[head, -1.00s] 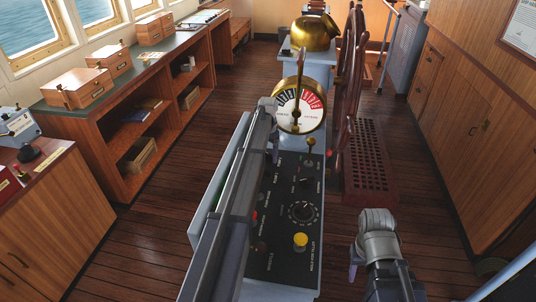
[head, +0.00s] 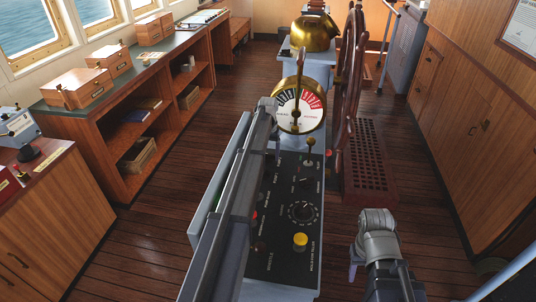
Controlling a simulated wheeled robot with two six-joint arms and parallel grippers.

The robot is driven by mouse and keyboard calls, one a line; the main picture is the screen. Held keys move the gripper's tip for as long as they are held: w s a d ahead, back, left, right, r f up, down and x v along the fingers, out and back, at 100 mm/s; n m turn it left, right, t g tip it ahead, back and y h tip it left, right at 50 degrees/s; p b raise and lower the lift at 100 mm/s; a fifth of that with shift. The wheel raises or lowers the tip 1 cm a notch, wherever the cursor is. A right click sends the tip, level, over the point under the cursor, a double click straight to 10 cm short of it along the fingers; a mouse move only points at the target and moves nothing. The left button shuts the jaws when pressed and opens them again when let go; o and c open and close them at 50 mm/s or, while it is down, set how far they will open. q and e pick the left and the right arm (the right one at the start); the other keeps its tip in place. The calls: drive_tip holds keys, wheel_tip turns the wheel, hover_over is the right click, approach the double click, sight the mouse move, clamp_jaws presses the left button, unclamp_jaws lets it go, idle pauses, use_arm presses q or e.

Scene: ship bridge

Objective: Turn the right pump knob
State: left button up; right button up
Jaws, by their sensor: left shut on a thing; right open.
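I cannot read which one is the right pump knob. My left arm lies along the panel's left side and covers part of it. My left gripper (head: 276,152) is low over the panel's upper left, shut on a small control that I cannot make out. My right gripper (head: 356,264) is open and empty, right of the console and apart from it.
A brass telegraph (head: 298,112) stands at the console's far end, with a brass binnacle (head: 313,34) behind. The ship's wheel (head: 350,85) rises on the right above a red grating (head: 365,160). Wooden cabinets line both sides. Floor right of the grating is clear.

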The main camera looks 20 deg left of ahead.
sight(269, 154)
use_arm(q)
drive_tip(key=n, duration=0.6)
drive_tip(key=shift+d, duration=0.15)
drive_tip(key=shift+n, duration=0.4)
drive_tip(key=o, duration=1.1)
drive_tip(key=shift+r, duration=0.15)
wheel_tip(269, 154, up, 8)
drive_tip(key=p, duration=0.8)
drive_tip(key=shift+f, duration=0.2)
drive_tip(key=shift+f, duration=0.1)
